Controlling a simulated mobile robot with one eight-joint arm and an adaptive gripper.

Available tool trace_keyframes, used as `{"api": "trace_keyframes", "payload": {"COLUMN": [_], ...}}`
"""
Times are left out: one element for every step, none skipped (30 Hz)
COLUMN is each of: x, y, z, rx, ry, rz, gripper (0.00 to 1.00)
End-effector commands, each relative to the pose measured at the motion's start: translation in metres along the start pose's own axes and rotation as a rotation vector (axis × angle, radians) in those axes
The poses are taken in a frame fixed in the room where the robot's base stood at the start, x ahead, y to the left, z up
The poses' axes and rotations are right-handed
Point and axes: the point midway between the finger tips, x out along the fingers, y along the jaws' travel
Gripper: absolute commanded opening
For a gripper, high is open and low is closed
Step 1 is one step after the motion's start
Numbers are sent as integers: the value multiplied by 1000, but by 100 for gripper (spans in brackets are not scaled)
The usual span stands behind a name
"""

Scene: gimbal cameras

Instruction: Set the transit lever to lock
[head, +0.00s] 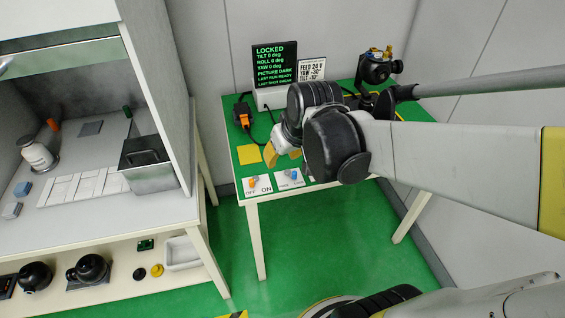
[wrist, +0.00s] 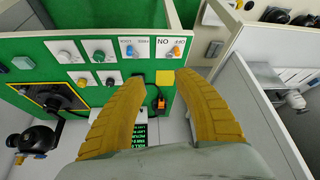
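A white plate with a small blue lever (head: 292,175) sits on the front edge of the green table, right of the OFF/ON plate. My gripper (head: 283,156) is above the table's front part, behind the plates. In the wrist view its two yellow fingers (wrist: 158,75) are wide apart, with nothing between them. A black screen (head: 275,64) reads LOCKED, with tilt, roll and yaw 0 deg and PICTURE DARK.
An orange switch (head: 252,182) is on the OFF/ON plate beside the blue lever. Several knob plates, such as one with a green knob (wrist: 98,56), are nearby. A yellow square (head: 249,154) and an orange-black device (head: 243,117) lie at left. A black gimbal camera (head: 377,68) stands behind.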

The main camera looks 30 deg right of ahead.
Motion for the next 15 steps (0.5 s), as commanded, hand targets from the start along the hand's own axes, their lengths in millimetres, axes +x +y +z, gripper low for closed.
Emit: {"api": "trace_keyframes", "payload": {"x": [21,32,45,55,64,75,82,89,96,100,104,108,110,113,116], "y": [17,25,36,44,51,60,66,71,76,80,82,85,87,88,88], "z": [-3,-4,-4,-3,-2,-1,0,1,3,4,5,6,7,8,8], "rx": [11,13,17,18,21,22,24,24,26,27,26,26,26,27,26], "ry": [-17,-27,-39,-48,-55,-65,-71,-76,-81,-85,-88,-91,-93,-94,-95], "rz": [5,5,4,2,2,0,-1,-3,-5,-6,-7,-8,-9,-9,-10], "gripper": [38,38,38,38,38,38,38,38,38,38,38,38,38,38,38]}}
